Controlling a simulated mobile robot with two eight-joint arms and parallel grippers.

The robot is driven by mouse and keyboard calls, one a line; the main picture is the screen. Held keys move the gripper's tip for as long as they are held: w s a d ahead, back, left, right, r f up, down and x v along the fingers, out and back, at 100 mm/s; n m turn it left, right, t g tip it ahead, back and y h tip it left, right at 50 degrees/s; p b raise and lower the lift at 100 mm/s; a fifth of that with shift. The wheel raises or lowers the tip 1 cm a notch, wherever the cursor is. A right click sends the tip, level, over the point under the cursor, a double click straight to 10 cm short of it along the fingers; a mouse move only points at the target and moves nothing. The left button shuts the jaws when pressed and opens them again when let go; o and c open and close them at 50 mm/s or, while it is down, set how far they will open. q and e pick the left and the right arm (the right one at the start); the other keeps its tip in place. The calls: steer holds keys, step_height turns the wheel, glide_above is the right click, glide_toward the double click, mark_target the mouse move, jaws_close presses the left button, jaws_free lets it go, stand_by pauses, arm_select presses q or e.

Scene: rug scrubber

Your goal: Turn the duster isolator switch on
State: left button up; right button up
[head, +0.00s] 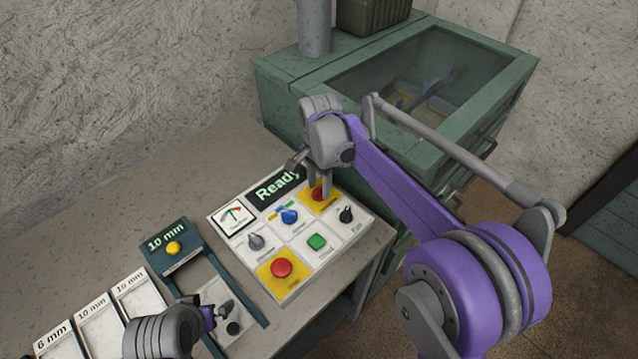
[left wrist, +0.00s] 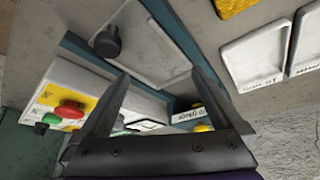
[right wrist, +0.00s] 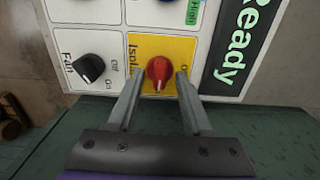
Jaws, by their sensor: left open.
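The duster isolator switch is a red rotary knob (head: 320,193) on a yellow square at the far right corner of the control panel (head: 262,222). In the right wrist view the red knob (right wrist: 159,72) has a pale pointer mark toward the gripper's palm; its lettering is partly hidden. My right gripper (head: 320,186) is over the knob from above, one finger on each side. In the right wrist view the gripper (right wrist: 160,77) looks open, with narrow gaps beside the knob. My left gripper (head: 220,312) is open and empty near the 10 mm tray; it also shows in the left wrist view (left wrist: 161,76).
The panel has a "Ready" display (head: 276,187), black fan knob (head: 346,215), blue knob (head: 289,216), green button (head: 317,242) and red button (head: 281,268) close by. A black-knobbed piece (head: 233,328) lies by the left gripper. A green glass-topped cabinet (head: 285,82) stands behind.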

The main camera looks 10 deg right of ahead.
mark_target(319, 188)
step_height(319, 188, up, 11)
steer(key=shift+p, duration=0.35)
steer(key=shift+f, duration=0.1)
stand_by(0.5)
steer(key=s+d+f+n+t, duration=0.1)
steer(key=s+d+f+n, duration=0.1)
steer(key=s, duration=0.6)
steer(key=s+d+f+n+t, duration=0.2)
steer(key=s+f+n, duration=0.3)
steer(key=s, duration=0.3)
steer(key=s+d+f+n+t, duration=0.2)
steer(key=s+d+f+n, duration=0.2)
steer(key=s, duration=0.4)
steer(key=shift+s+f, duration=0.4)
steer(key=shift+f, duration=0.4)
